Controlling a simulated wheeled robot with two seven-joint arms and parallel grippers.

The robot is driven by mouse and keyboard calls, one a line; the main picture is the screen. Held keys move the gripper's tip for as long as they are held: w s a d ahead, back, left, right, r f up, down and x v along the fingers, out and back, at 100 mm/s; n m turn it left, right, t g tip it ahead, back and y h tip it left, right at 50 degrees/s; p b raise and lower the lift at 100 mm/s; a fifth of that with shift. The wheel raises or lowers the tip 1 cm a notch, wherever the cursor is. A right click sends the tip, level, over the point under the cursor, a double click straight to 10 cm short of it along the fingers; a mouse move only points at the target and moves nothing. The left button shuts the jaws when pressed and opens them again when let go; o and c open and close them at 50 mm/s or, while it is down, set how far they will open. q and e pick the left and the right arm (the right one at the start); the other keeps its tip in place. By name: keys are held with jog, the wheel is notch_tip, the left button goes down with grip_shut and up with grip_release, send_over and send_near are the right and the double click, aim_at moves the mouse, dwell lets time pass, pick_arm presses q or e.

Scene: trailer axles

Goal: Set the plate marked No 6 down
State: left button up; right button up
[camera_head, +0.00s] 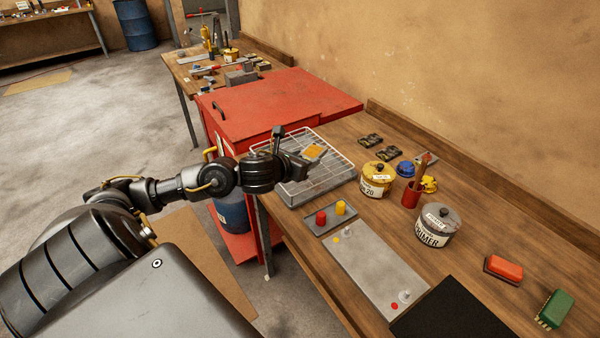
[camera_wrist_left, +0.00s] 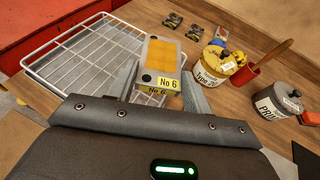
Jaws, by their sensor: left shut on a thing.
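The plate marked No 6 (camera_wrist_left: 162,65) is a grey block with an orange top face and a yellow label reading "No 6". It also shows in the head view (camera_head: 314,151), small, at the end of my left arm. My left gripper (camera_head: 303,159) is shut on it, with a finger on each side in the wrist view (camera_wrist_left: 162,92). The plate is over the white wire rack (camera_head: 332,172); I cannot tell how much gap there is below it. The rack also shows in the wrist view (camera_wrist_left: 62,75). My right gripper is out of view.
A yellow tin (camera_head: 376,182), a primer tin (camera_head: 436,226) and a red cup (camera_head: 411,197) stand right of the rack. A grey tray with red and yellow pieces (camera_head: 330,217) and a grey panel (camera_head: 372,268) lie in front. A red cabinet (camera_head: 270,100) is behind.

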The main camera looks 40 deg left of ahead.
pick_arm(q)
jog(key=a+f, duration=0.1)
jog(key=w+a+f, duration=0.1)
jog(key=f, duration=0.1)
jog(key=w+a+f, duration=0.1)
jog(key=shift+w+f, duration=0.2)
jog(key=shift+f, duration=0.05)
jog(key=shift+w+a+f, duration=0.15)
jog(key=shift+f, duration=0.15)
jog(key=shift+w+a+f+p, duration=0.1)
jog(key=shift+a+f+p, duration=0.05)
jog(key=shift+f+p, duration=0.2)
notch_tip(320, 180, down, 2)
jog(key=shift+f+p, duration=0.1)
jog(key=shift+p, duration=0.4)
jog(key=shift+f, duration=0.25)
